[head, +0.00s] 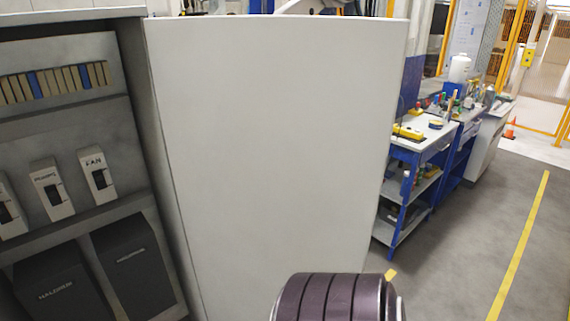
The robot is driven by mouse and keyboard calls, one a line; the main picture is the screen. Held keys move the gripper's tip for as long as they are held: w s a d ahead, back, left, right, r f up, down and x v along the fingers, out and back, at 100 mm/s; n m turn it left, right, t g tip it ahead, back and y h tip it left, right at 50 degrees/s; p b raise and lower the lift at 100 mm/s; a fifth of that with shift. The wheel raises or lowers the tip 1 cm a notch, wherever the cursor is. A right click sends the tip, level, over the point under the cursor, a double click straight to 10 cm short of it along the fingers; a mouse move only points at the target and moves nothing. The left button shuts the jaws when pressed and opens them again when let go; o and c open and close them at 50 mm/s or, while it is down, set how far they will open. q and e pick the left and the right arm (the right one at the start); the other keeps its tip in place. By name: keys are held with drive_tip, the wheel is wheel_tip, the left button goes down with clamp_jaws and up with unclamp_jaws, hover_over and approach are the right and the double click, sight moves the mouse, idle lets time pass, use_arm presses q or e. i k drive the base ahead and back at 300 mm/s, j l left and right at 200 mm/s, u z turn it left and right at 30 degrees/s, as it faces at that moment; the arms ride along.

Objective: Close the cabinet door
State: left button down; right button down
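The cabinet (126,90) stands open at the left in the head view. Inside it are a row of tan and blue terminals, white switch units, one of them labelled FAN (97,175), and dark boxes (135,267) below. The cabinet door (275,150) is a large light-grey panel standing open, with its left edge at the cabinet's right side and its free edge toward the right. A dark purple ribbed part of my own arm (335,298) shows at the bottom, in front of the door's lower edge. Whether it touches the door cannot be told. Neither gripper is in view.
A blue-framed workbench (408,150) with bottles and tools stands behind the door to the right. Open grey floor with a yellow line (522,245) lies at the right. An orange cone (510,130) and yellow fencing are farther back.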

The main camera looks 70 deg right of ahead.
sight(277, 129)
drive_tip(key=k+l, duration=0.15)
drive_tip(key=l, duration=0.25)
drive_tip(key=k+l, duration=0.15)
drive_tip(key=l, duration=0.25)
drive_tip(key=k+l, duration=0.2)
drive_tip(key=l, duration=0.2)
drive_tip(key=k+l, duration=0.15)
drive_tip(key=l, duration=0.25)
drive_tip(key=k+l, duration=0.15)
drive_tip(key=l, duration=0.2)
drive_tip(key=k+l, duration=0.15)
drive_tip(key=l, duration=0.25)
